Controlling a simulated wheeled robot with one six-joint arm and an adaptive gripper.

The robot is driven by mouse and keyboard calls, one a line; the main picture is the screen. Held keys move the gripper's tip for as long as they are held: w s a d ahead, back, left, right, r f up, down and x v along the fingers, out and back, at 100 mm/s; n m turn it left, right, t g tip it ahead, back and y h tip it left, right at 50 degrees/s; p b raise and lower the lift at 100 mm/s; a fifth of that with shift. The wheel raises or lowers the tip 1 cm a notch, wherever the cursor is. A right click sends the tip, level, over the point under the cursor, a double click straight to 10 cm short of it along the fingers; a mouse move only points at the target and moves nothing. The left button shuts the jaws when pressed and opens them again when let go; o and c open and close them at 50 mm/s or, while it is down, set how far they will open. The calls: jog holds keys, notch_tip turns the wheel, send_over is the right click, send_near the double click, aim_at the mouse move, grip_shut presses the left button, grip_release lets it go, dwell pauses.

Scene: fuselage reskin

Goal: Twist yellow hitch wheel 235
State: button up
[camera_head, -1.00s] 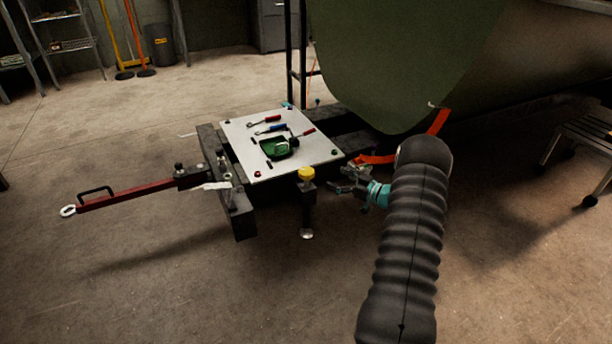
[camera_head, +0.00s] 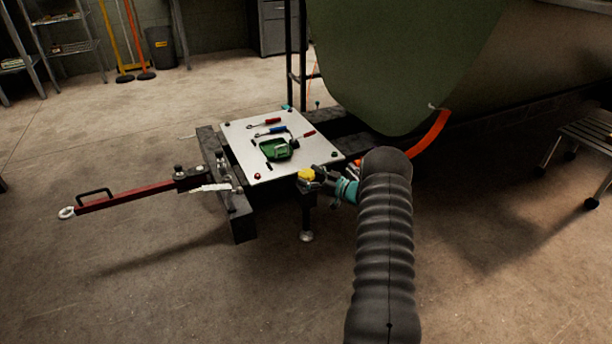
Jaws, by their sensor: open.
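The yellow hitch wheel (camera_head: 306,174) sits on top of a dark upright jack post (camera_head: 307,212) at the front right corner of the trailer frame. My gripper (camera_head: 314,178) is at the wheel, reaching in from its right side. The fingers are open and overlap the wheel's right and lower edge in the view. They are small and dark here, so I cannot tell whether they touch the wheel. My arm, in a black ribbed sleeve, covers the area to the right of the wheel.
A red tow bar (camera_head: 125,194) extends left. The green fuselage (camera_head: 400,60) hangs over the right rear. The floor in front is clear.

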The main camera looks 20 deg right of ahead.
jog(key=shift+w+a, duration=0.4)
jog(key=shift+w, duration=0.2)
jog(key=c, duration=1.2)
